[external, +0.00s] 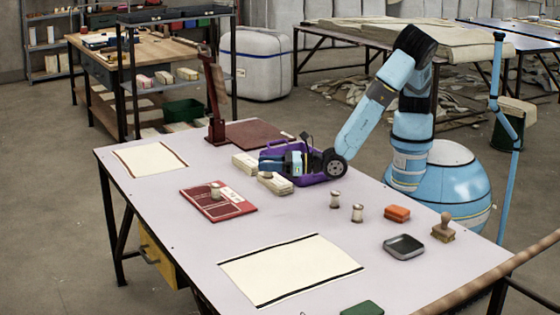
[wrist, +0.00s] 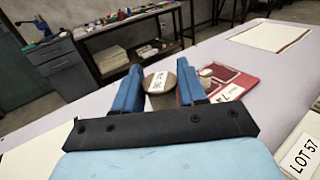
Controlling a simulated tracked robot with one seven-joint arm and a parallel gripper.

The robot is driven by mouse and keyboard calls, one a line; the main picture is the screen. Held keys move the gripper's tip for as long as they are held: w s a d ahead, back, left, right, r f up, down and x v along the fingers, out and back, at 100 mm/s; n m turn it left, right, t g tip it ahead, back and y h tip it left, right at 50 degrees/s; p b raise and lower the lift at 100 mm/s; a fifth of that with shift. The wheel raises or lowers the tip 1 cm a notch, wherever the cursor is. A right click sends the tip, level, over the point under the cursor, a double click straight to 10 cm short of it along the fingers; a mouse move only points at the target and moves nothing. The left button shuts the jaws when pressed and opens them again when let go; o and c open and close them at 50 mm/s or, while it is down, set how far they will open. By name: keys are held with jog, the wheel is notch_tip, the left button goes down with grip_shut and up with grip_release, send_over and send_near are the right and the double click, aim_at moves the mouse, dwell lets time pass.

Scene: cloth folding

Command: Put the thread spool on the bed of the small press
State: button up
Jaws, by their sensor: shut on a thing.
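My gripper (external: 268,163) is low over the table's far middle in the external view, pointing left. In the wrist view its blue fingers (wrist: 158,88) are closed on a round brown-topped thread spool (wrist: 158,86) with a white label. In the external view the held spool is mostly hidden by the gripper and blocks. The small press has a dark red upright frame and lever (external: 215,95), with a flat dark red bed (external: 258,134) beside it, behind my gripper. The bed looks empty. The wrist view does not show the press.
Cream labelled blocks (external: 275,183) and a purple bin (external: 322,177) crowd the gripper. A red booklet (external: 232,205) bears another spool (external: 215,191). Two more spools (external: 335,199), an orange block (external: 397,213), grey tray (external: 403,247) and stamp (external: 443,227) stand nearer.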

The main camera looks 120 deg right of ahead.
jog(key=s+d+m+g+h, duration=0.2)
jog(key=s+d+g, duration=0.1)
jog(key=d, duration=1)
jog(key=s+d+m+g+h, duration=0.2)
jog(key=s+d+m+h, duration=0.1)
jog(key=d, duration=1.1)
jog(key=s+d+m+g+h, duration=0.2)
jog(key=s+d+g, duration=0.1)
jog(key=d, duration=1)
jog(key=s+d+r+m+g+h, duration=0.1)
jog(key=s+d+m+g, duration=0.8)
jog(key=s+d, duration=2.15)
jog(key=w+d+f, duration=0.2)
jog(key=d+f, duration=0.1)
jog(key=w+d+f+n+g, duration=0.1)
jog(key=w+d+f, duration=0.2)
jog(key=w+d+f+n, duration=0.1)
jog(key=w+d+f, duration=0.1)
jog(key=d+f, duration=0.1)
jog(key=shift+w+d+f+g, duration=0.15)
jog(key=shift+w+d+g, duration=0.2)
jog(key=shift+d+g, duration=0.1)
jog(key=shift+w+d+f, duration=0.15)
jog(key=shift+d+f, duration=0.05)
jog(key=shift+f, duration=1.65)
jog(key=shift+f, duration=0.1)
